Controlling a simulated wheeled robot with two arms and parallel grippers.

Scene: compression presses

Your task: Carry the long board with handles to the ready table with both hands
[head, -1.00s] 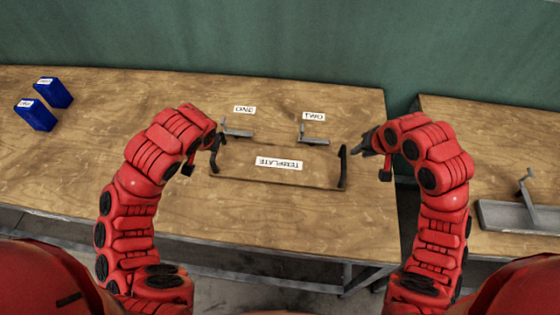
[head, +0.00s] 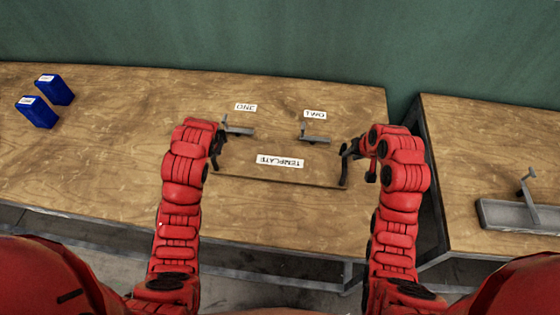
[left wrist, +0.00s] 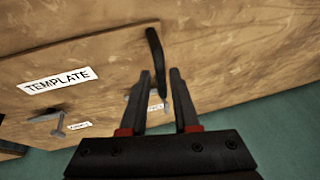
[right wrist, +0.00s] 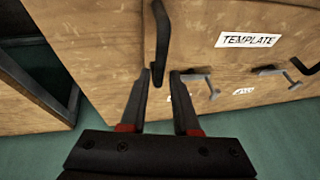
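The long board (head: 260,177) lies flat on the large wooden table, with a white TEMPLATE label (head: 280,161) and a dark handle at each end. My left gripper (head: 214,155) is at the board's left handle; in the left wrist view its fingers (left wrist: 159,85) are open, with the near end of that handle (left wrist: 155,50) between the tips. My right gripper (head: 350,151) is at the right handle (head: 345,170); in the right wrist view its fingers (right wrist: 160,85) are open, with the handle (right wrist: 160,35) reaching between the tips. Neither gripper is visibly closed on a handle.
Two blue boxes (head: 37,112) are at the far left. A second wooden table (head: 470,150) stands right, across a gap, with a grey tray and press (head: 515,215).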

